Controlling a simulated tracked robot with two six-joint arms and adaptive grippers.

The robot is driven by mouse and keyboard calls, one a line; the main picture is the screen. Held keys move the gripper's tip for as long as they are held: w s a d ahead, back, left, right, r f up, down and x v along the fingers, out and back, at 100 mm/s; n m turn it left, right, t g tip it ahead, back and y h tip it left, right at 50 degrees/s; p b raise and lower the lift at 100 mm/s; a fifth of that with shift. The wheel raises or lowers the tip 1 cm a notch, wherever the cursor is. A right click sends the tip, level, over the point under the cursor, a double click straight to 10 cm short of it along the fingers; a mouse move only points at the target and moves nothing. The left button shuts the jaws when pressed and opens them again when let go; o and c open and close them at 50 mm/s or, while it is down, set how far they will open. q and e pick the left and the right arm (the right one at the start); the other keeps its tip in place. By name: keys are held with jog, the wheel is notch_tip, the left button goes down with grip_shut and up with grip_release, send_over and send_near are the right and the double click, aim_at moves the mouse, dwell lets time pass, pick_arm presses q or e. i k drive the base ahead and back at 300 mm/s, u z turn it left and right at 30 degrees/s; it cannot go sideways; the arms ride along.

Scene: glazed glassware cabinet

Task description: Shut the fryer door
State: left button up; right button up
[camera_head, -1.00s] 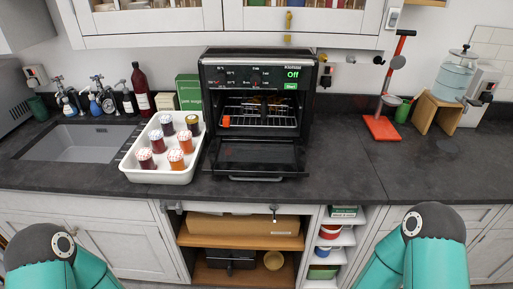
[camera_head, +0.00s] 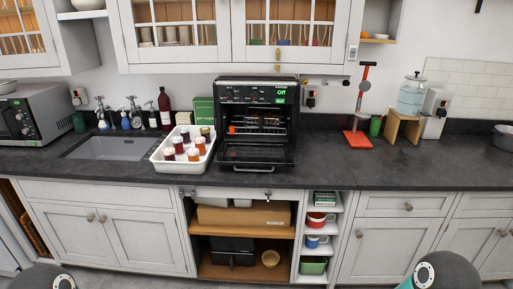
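The black fryer (camera_head: 258,113) stands on the dark worktop near the middle, with a lit green "Off" on its panel. Its door (camera_head: 254,157) is open, hinged down and lying low in front of the cavity. A wire rack with some dark items and a red-orange piece shows inside. Only rounded parts of my two arms show at the bottom edge, at left and right. Neither gripper is in view.
A white tray (camera_head: 161,162) with several jars stands just left of the fryer, close to the door. A red stand (camera_head: 358,140) is to the right. The worktop (camera_head: 330,170) right of the door is clear. Wall cabinets (camera_head: 175,38) hang above.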

aim_at(273, 155)
jog(key=z, duration=0.2)
jog(key=i, duration=0.5)
jog(key=z, duration=0.6)
jog(key=i, duration=0.9)
jog(key=u, duration=0.3)
